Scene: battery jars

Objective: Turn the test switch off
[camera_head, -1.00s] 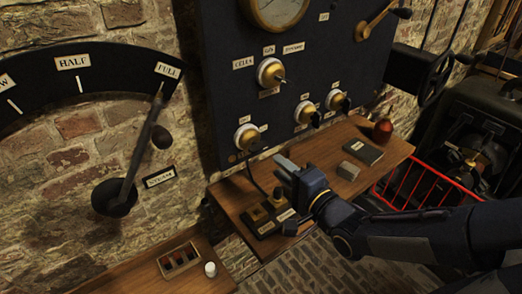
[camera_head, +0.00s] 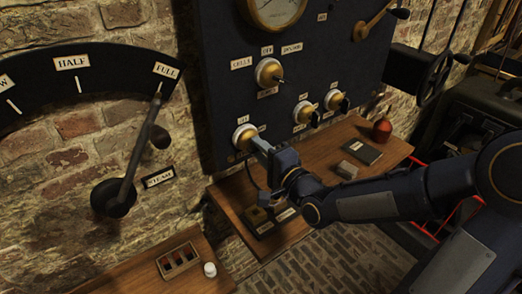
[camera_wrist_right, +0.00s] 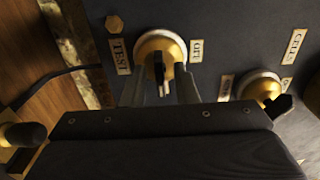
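The test switch is a brass knob (camera_head: 243,136) on a pale round base, low at the left of the dark panel. In the right wrist view the brass dome (camera_wrist_right: 160,42) has a TEST label (camera_wrist_right: 120,56) on its left and an OFF label (camera_wrist_right: 196,49) on its right. Its dark lever (camera_wrist_right: 158,68) points toward the gripper. My right gripper (camera_head: 262,147) is at the switch; in the wrist view its fingers (camera_wrist_right: 161,88) are apart, one on each side of the lever, with gaps visible. My left gripper is not in view.
Other brass switches (camera_head: 269,72) sit above and to the right on the panel (camera_head: 225,60). Below is a wooden shelf (camera_head: 330,150) with a red-brown knob (camera_head: 382,129) and small blocks. A large lever (camera_head: 135,165) stands at left on the brick wall.

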